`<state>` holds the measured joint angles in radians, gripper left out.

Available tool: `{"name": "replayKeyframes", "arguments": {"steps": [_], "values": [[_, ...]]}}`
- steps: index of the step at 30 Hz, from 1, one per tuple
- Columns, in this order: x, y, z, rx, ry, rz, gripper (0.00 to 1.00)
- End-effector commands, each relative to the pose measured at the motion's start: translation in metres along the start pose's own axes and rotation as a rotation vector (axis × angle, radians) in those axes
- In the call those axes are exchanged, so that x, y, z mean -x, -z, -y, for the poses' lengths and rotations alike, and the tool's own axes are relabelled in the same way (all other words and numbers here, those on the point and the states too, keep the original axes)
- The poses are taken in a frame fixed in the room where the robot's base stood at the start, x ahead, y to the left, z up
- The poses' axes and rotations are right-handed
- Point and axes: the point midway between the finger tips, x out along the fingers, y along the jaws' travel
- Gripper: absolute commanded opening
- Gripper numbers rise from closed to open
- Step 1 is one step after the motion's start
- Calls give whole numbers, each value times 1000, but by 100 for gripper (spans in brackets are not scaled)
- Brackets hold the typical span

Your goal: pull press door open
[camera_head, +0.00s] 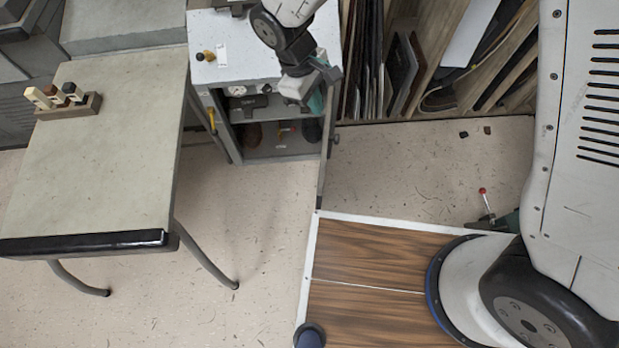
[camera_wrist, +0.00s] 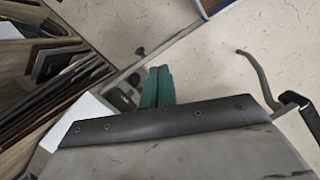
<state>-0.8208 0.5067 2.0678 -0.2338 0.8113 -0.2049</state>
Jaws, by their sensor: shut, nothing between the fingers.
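The press is a grey cabinet with a light top (camera_head: 235,62) at the upper middle of the head view. Its front shows an open compartment (camera_head: 262,152) with dark items and a small red-and-yellow part inside. Its door (camera_head: 325,160) stands swung out toward me at the right side, seen nearly edge-on, with a dark knob (camera_head: 335,138) on its outer face. The knob also shows in the wrist view (camera_wrist: 140,51). My gripper (camera_head: 316,100) is at the inner side of the door, near its top edge. Its green fingers (camera_wrist: 157,86) are together and empty; contact with the door cannot be told.
A grey table (camera_head: 110,150) with a small wooden block holder (camera_head: 68,105) stands to the left, its bent legs near the open compartment. Leaning boards and sheets (camera_head: 430,60) fill a rack to the right. Speckled floor (camera_head: 260,215) is clear between the table and the door.

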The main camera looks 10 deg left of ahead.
Motion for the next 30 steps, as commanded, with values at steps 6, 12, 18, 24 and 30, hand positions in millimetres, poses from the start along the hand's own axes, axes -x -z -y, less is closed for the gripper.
{"name": "replayKeyframes", "arguments": {"steps": [6,12,18,24,30], "values": [[-87,65,73,255,-37,64,0],[-130,85,108,368,-54,87,0],[-150,86,112,387,-57,92,0],[-188,82,109,386,-55,95,0],[-231,79,105,383,-55,94,0]]}}
